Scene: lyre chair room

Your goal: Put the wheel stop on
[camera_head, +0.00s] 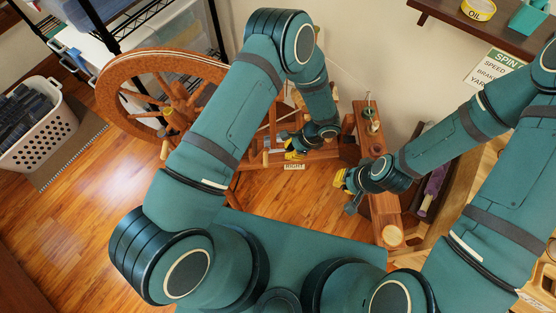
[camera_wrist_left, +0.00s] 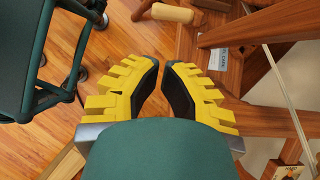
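The spinning wheel's large orange-brown wheel (camera_head: 112,75) stands at the left of the head view, joined to a wooden frame. No part can be identified for certain as the wheel stop.
A wooden bench (camera_head: 384,211) with spools runs along the right of the wheel. A white basket (camera_head: 38,140) stands far left by a wire rack (camera_head: 130,18). A shelf (camera_head: 500,28) and a spin sign (camera_head: 492,68) are upper right. The floor (camera_head: 80,230) at left is clear.

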